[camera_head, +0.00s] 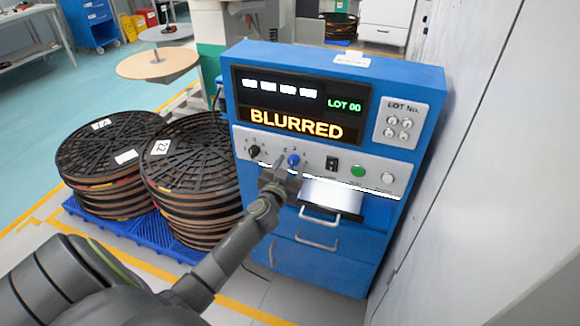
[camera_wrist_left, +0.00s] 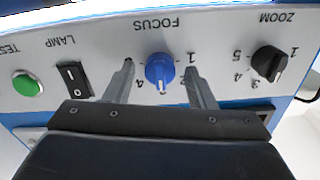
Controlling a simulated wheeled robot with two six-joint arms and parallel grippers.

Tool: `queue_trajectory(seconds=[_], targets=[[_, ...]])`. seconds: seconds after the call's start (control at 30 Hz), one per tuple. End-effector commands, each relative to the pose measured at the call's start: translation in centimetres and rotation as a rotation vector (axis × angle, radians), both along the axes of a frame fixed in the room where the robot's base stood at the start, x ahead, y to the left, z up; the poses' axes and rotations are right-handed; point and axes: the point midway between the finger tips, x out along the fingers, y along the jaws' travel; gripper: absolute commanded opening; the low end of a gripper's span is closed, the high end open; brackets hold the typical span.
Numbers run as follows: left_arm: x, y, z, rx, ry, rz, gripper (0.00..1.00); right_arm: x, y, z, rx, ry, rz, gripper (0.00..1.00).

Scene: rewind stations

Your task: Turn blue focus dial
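The blue focus dial (camera_head: 293,160) sits on the light panel of a blue cabinet (camera_head: 330,62), under a screen (camera_head: 297,119) reading "BLURRED" and "LOT 00". In the left wrist view, which shows the panel upside down, the blue dial (camera_wrist_left: 159,70) is under the FOCUS label with numbers around it. My left gripper (camera_head: 281,169) is in front of the panel. Its fingers (camera_wrist_left: 159,79) are open, one on each side of the dial, with a visible gap to it on both sides. My right gripper is not in view.
The black zoom dial (camera_wrist_left: 268,62), black lamp switch (camera_wrist_left: 74,79) and green test button (camera_wrist_left: 27,83) flank the dial. A lit slot and drawer handles (camera_head: 317,243) are below. Stacked reels (camera_head: 110,150) stand left; a pale wall (camera_head: 470,190) is close on the right.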

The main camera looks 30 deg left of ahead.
Motion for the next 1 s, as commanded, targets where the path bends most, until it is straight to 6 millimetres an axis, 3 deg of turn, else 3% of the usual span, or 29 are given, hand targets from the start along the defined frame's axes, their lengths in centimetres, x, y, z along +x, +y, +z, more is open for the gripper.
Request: queue_trajectory(seconds=[0.03,0.3,0.67,1.0], targets=[[-0.01,0.01,0.00,0.000,0.000,0.000,0.43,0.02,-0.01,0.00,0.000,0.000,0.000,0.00],[-0.03,-0.01,-0.01,0.000,0.000,0.000,0.07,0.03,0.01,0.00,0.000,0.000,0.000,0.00],[-0.04,-0.02,-0.03,0.056,0.014,0.000,0.07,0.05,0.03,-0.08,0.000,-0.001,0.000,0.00],[-0.04,-0.03,-0.06,0.298,0.072,-0.001,0.07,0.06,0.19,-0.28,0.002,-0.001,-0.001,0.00]])
